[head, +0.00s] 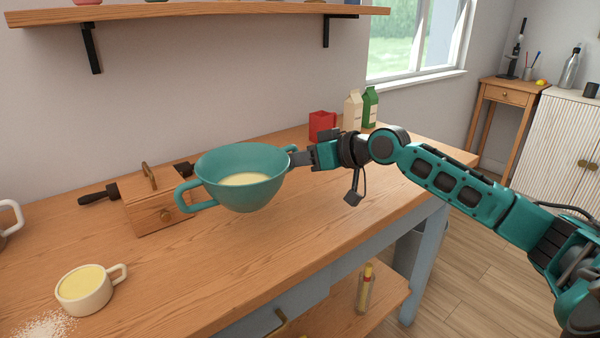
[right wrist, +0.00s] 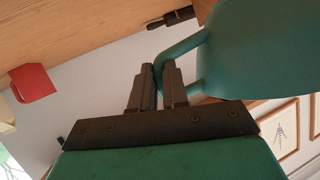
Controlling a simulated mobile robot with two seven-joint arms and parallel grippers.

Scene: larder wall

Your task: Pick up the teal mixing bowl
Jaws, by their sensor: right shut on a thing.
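The teal mixing bowl (head: 238,196) is near the middle of the head view, held above the wooden counter, with pale yellow contents inside. It has a handle on each side. My right gripper (head: 298,158) comes in from the right and is shut on the bowl's right handle. In the right wrist view, the two fingers (right wrist: 163,88) close around the teal handle, and the bowl's wall (right wrist: 245,50) fills the upper right. My left gripper is not in view.
A wooden box (head: 155,203) stands behind the bowl, left. A cream cup (head: 84,292) with yellow contents and spilled white grains (head: 42,326) are at front left. A red container (head: 322,126) and two cartons (head: 353,110) stand at the back right. A shelf (head: 200,12) hangs above.

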